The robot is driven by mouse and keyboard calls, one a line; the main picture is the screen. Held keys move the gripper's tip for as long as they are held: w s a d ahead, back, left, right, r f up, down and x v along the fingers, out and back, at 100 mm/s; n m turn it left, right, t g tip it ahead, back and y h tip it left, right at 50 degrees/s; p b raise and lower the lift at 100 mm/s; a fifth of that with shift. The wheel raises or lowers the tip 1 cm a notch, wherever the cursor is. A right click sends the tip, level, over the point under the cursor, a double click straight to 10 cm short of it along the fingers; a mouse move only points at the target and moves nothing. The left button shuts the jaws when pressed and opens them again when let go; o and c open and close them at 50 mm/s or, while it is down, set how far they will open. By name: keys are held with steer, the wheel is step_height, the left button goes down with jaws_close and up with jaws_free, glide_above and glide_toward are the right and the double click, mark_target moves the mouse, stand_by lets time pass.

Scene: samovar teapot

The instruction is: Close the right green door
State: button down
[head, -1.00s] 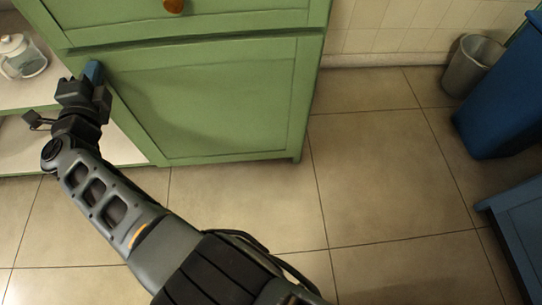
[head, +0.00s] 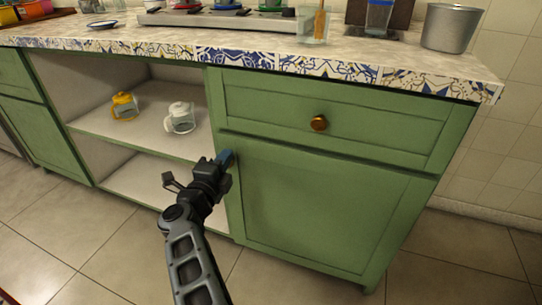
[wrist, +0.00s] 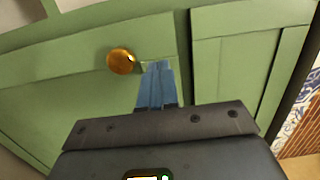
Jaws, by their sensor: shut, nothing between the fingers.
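The right green door (head: 320,207) is the lower panel under a drawer at the cabinet's right end. It looks flush or nearly flush with the front; a small gap cannot be ruled out. My gripper (head: 226,158) is at the door's upper left corner, its blue fingers shut and empty. In the wrist view the fingers (wrist: 156,85) lie together in front of the door (wrist: 55,100), beside its round amber knob (wrist: 121,61). Whether they touch the door is unclear. That knob is hidden behind my gripper in the head view.
The drawer (head: 370,120) above has its own amber knob (head: 319,123). Left of the door are open shelves with a yellow teapot (head: 125,106) and a clear teapot (head: 180,117). The tiled countertop (head: 150,32) overhangs the front. Floor to the right is clear.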

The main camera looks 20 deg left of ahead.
steer(key=s+p, duration=0.4)
steer(key=s, duration=0.6)
steer(key=shift+s, duration=0.15)
steer(key=shift+d+f, duration=0.1)
steer(key=shift+d, duration=0.05)
